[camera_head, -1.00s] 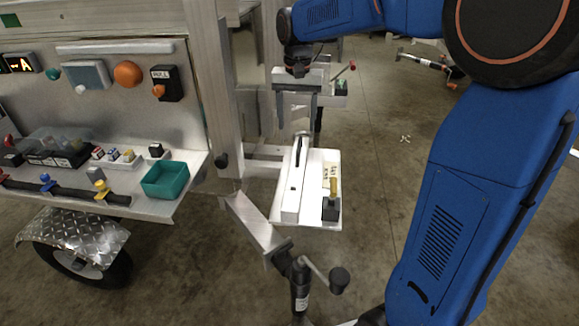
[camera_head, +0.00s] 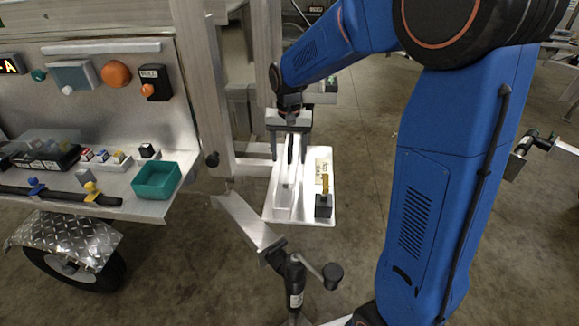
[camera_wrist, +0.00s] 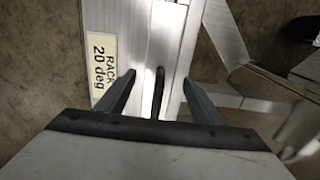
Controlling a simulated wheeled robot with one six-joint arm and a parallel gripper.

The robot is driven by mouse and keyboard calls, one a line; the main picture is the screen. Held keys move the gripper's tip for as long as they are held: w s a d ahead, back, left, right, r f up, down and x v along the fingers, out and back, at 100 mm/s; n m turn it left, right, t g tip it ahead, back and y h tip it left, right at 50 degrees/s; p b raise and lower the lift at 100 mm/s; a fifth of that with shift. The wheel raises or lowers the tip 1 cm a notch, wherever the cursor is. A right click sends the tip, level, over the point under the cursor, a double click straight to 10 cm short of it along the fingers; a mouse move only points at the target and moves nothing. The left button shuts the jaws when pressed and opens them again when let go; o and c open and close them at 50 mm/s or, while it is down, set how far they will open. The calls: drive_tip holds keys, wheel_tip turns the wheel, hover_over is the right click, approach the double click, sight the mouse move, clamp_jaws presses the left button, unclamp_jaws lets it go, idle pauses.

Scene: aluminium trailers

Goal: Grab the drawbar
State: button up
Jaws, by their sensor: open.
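A long pale bar (camera_head: 284,197) lies on a white tilted rack plate (camera_head: 316,162) beside the trailer frame. A thin dark upright handle (camera_head: 290,150) stands on the bar. I cannot tell for certain that this bar is the drawbar; a sloping aluminium beam (camera_head: 245,222) also runs out from the trailer. My gripper (camera_head: 289,158) is open, pointing down over the pale bar, one finger on each side of the handle. In the wrist view my gripper (camera_wrist: 159,80) shows the dark handle (camera_wrist: 159,92) between its fingers, with gaps on both sides.
The crank (camera_head: 325,277) is below. The trailer bench at left holds a teal bin (camera_head: 157,181). The floor at right is open.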

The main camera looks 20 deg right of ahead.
sight(289, 161)
drive_tip(key=shift+d+f, duration=0.1)
drive_tip(key=shift+f, duration=1.65)
clamp_jaws()
drive_tip(key=shift+r, duration=0.1)
